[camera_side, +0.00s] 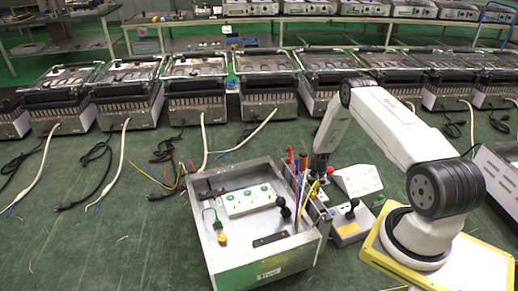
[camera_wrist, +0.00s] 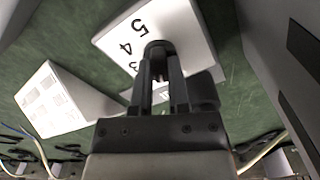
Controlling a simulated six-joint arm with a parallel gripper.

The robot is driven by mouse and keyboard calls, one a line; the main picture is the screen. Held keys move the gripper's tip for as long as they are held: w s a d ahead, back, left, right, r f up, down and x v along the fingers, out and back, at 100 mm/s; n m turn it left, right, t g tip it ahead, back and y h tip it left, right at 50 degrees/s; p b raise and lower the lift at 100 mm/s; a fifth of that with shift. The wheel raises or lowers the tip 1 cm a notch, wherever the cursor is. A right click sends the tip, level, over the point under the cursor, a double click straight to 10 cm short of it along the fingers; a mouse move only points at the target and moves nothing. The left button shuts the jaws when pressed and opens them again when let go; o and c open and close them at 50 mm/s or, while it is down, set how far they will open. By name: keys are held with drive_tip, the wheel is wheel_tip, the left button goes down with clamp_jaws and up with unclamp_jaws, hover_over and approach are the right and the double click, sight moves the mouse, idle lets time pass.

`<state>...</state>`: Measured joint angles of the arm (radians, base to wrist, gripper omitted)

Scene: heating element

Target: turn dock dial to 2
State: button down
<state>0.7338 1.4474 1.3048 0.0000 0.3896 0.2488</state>
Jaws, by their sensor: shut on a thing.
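The dock dial (camera_wrist: 158,46) is a round black knob on a white panel (camera_wrist: 183,22) printed with numbers. In the wrist view, 5 and 4 are readable, and a partly covered 3 shows beside the knob. My gripper (camera_wrist: 160,68) is shut on the dial, with a finger on either side of it. The fingers hide part of the scale, and I cannot tell which number the dial points to. In the side view my gripper (camera_side: 318,170) is low behind the tray's right wall, and the dial cannot be made out.
A metal tray (camera_side: 222,268) holds a white power strip (camera_side: 247,200) and small tools. A white printed panel (camera_side: 357,180) and a box with a black knob (camera_side: 350,230) stand to its right. Grill-like units (camera_side: 198,95) line the back.

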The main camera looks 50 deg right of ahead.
drive_tip(key=shift+m, duration=0.5)
drive_tip(key=c, duration=0.6)
unclamp_jaws()
drive_tip(key=shift+r, duration=0.1)
drive_tip(key=shift+r, duration=3.8)
